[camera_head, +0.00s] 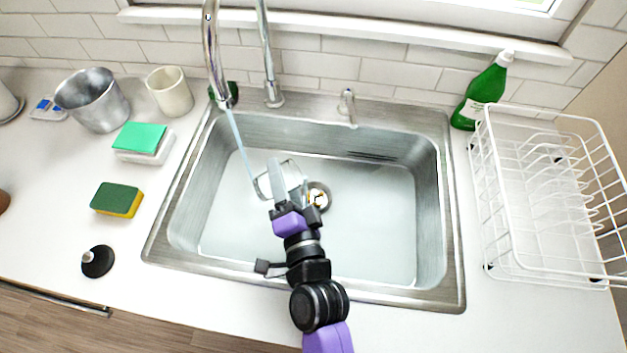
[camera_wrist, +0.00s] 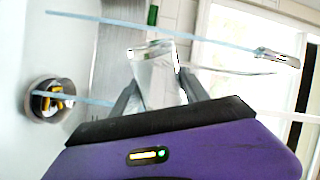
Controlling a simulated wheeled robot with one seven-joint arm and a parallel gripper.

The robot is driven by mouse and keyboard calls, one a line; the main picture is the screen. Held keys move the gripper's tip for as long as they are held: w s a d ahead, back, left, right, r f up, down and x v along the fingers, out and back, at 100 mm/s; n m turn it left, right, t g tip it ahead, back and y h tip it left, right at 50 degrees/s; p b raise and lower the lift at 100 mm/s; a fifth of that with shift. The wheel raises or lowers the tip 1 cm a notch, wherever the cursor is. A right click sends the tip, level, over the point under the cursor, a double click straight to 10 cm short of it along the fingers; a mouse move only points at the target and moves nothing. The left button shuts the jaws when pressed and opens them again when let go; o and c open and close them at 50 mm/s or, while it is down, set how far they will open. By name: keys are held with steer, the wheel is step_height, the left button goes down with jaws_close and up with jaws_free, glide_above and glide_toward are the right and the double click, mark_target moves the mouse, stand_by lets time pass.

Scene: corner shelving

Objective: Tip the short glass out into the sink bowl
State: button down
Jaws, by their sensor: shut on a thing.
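My gripper (camera_head: 281,190) is shut on the clear short glass (camera_head: 293,173) and holds it over the sink bowl (camera_head: 370,235). In the wrist view, the glass (camera_wrist: 160,78) sits between the two grey fingers (camera_wrist: 158,88). The glass looks tilted in the head view. Its clear wall makes the rim and any contents hard to tell. The steel sink has pale water or a wet floor and a round drain (camera_head: 318,195), just right of the glass. The drain also shows in the wrist view (camera_wrist: 52,100).
The faucet (camera_head: 212,60) pours a thin stream just left of the glass. In the wrist view, a second blue streak runs near the drain. Cups and sponges (camera_head: 117,199) stand left; a green bottle (camera_head: 484,95) and a white dish rack (camera_head: 545,200) stand right.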

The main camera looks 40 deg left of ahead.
steer(key=shift+r, duration=0.2)
steer(key=shift+r+m+p, duration=0.2)
steer(key=shift+m+p, duration=0.3)
steer(key=shift+w+f+m+b, duration=0.3)
steer(key=shift+f+b, duration=0.2)
steer(key=shift+d+r, duration=0.15)
steer(key=shift+d, duration=0.15)
steer(key=shift+w+a, duration=0.1)
